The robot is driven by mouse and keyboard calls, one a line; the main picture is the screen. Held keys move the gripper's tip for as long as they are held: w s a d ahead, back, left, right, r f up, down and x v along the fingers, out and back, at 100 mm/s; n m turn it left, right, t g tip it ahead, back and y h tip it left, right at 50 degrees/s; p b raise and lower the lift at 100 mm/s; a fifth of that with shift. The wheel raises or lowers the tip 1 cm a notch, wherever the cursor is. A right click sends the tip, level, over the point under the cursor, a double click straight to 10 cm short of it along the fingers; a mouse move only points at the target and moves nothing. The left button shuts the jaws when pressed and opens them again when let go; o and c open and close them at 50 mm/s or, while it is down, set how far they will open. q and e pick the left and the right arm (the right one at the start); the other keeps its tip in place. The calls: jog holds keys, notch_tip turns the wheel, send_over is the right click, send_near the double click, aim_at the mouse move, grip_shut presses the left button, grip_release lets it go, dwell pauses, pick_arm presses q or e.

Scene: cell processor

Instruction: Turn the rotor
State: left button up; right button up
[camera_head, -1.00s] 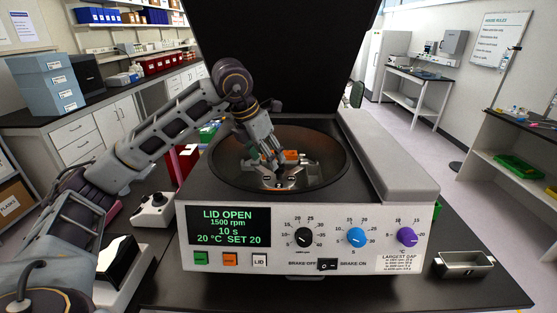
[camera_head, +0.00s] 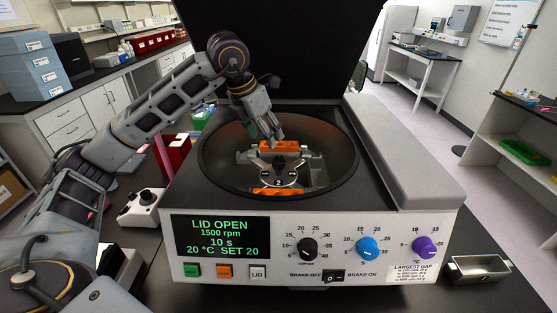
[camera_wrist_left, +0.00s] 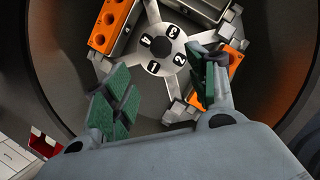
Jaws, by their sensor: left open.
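The metal rotor (camera_head: 278,178) sits in the dark bowl (camera_head: 215,165) of the open centrifuge (camera_head: 185,210). Orange buckets show at its back (camera_head: 285,147) and front (camera_head: 278,192). In the left wrist view the rotor hub (camera_wrist_left: 163,47) bears numbers 1 to 4, with orange buckets at left (camera_wrist_left: 103,30) and right (camera_wrist_left: 232,68). My left gripper (camera_head: 275,137) reaches down into the bowl from the back left, near the rear bucket. In the wrist view its green-padded fingers (camera_wrist_left: 160,95) are apart with nothing held between them; the right finger overlaps a rotor arm, and contact cannot be told. My right gripper is out of view.
The black lid (camera_head: 280,50) stands raised behind the bowl. The display reads LID OPEN, with knobs and buttons on the front panel. A small metal tray (camera_head: 480,268) lies at right, and a white device with a black knob (camera_head: 142,208) at left.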

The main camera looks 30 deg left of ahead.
aim_at(278, 161)
pick_arm(q)
jog(key=shift+s, duration=0.15)
jog(key=shift+p+x, duration=0.95)
jog(key=shift+x, duration=5.95)
jog(key=shift+d, duration=0.1)
jog(key=c, duration=0.4)
grip_shut()
